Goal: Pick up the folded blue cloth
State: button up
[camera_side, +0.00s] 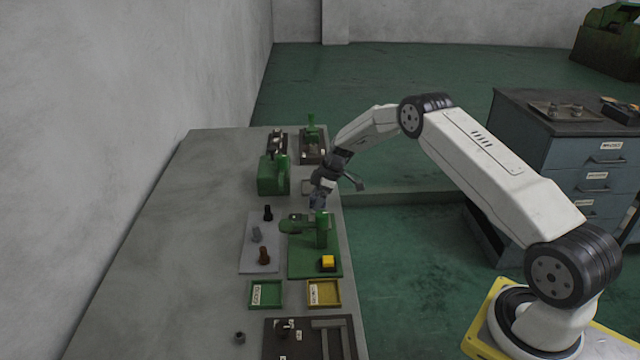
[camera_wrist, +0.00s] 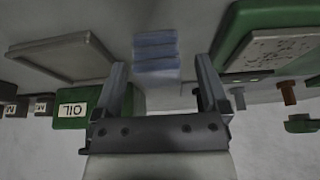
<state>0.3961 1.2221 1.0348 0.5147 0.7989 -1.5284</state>
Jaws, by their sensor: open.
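The folded blue cloth (camera_wrist: 155,50) lies in a small stack of folds at the upper middle of the wrist view. It shows as a small bluish patch (camera_side: 317,202) near the table's right edge in the side view, partly hidden by my gripper. My gripper (camera_wrist: 159,63) is open, with one finger on each side of the cloth and visible gaps between. In the side view my gripper (camera_side: 318,189) is low, right over the cloth. The wrist view does not clearly show how far above the table the fingertips are.
A green machine (camera_side: 321,229) with a yellow button is close in front. The table's left side is clear.

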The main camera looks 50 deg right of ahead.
aim_at(313, 196)
dwell(0.4)
grip_shut()
jog(key=shift+r, duration=0.15)
jog(key=shift+r, duration=1.45)
jog(key=s+a+r, duration=0.3)
jog(key=s+r, duration=0.6)
jog(key=s, duration=0.4)
jog(key=shift+s+a+r, duration=0.2)
jog(key=shift+s+r, duration=0.05)
jog(key=shift+r, duration=0.15)
